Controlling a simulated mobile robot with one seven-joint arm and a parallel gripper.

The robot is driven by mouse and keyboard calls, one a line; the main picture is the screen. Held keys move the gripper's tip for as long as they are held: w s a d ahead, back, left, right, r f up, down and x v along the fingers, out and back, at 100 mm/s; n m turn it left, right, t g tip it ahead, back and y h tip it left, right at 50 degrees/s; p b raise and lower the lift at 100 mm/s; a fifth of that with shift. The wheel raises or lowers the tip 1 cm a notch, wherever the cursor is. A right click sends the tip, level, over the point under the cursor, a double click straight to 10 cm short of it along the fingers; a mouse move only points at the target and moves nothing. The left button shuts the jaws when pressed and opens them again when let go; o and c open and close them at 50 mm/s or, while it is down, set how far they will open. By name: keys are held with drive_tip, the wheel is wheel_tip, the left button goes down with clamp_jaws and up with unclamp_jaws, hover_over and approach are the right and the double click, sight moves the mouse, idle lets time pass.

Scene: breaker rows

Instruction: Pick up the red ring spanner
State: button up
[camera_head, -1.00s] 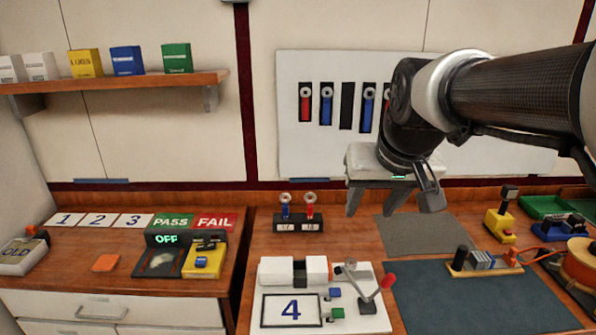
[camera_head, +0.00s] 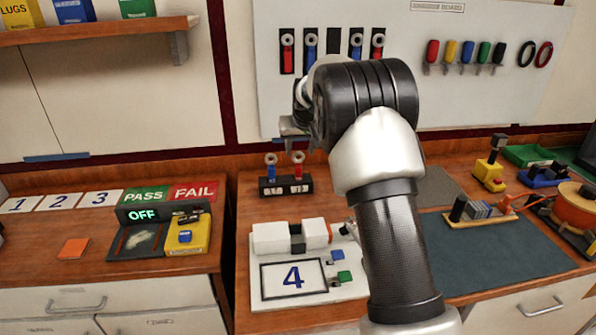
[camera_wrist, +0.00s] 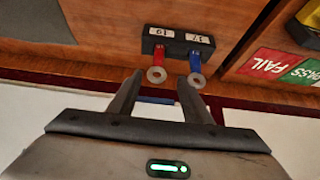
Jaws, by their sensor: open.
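A red ring spanner (camera_head: 297,171) stands upright in the right slot of a small black stand (camera_head: 286,187), its pale ring at the top. A blue ring spanner (camera_head: 271,170) stands in the left slot. In the wrist view, the red spanner (camera_wrist: 159,56) is on the left and the blue spanner (camera_wrist: 194,58) on the right. My gripper (camera_wrist: 160,82) is open and empty. Its fingertips point toward the stand, with the red spanner's ring appearing between them.
More red and blue ring spanners hang on the wall board (camera_head: 440,55), around one empty black slot. A white fixture with a number 4 card (camera_head: 292,277) lies in front of the stand. The bench between them is clear.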

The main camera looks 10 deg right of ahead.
sight(299, 165)
drive_tip(key=x, duration=1.1)
drive_tip(key=shift+s+d+f+p, duration=0.1)
drive_tip(key=shift+d+p, duration=0.15)
drive_tip(key=shift+p, duration=0.15)
clamp_jaws()
